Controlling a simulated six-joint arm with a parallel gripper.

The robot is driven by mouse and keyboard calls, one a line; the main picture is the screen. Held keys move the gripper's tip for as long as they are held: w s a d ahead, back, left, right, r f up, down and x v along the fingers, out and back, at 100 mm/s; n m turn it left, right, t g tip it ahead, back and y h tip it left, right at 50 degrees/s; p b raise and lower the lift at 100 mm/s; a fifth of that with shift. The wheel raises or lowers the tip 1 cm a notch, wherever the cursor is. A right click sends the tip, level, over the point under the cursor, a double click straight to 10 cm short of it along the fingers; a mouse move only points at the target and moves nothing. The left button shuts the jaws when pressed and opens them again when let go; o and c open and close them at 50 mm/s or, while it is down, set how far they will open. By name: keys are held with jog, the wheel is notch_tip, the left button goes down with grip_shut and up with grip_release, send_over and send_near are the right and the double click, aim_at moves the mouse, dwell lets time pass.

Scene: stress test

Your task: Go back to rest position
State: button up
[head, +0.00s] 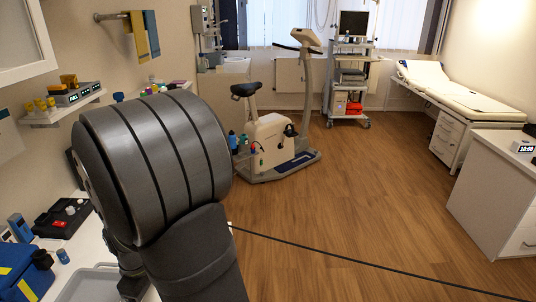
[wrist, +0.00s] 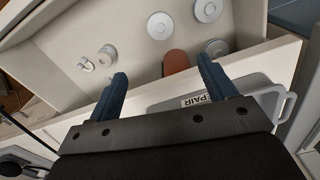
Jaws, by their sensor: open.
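My gripper (wrist: 161,68) shows in the wrist view, its two blue fingers spread apart with nothing held between them. The fingertips reach over the near edge of a pale open drawer or box (wrist: 130,62). A reddish-brown rounded object (wrist: 176,62) lies inside it, beyond the gap between the fingers; I cannot tell what it is. In the head view my dark grey arm fills the left foreground and hides part of the white counter. I cannot make out the fingers there.
Several round metal pieces (wrist: 160,25) lie in the drawer. A grey tray (wrist: 265,98) labelled "REPAIR" is close beside the gripper. A blue case (head: 25,272) sits at the counter's left. A black cable (head: 370,262) crosses the view above the floor. An exercise bike (head: 270,140) stands beyond.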

notch_tip(320, 180, up, 13)
jog(key=w+a, duration=0.1)
jog(key=w, duration=0.1)
jog(key=shift+w, duration=0.35)
jog(key=shift+r, duration=0.1)
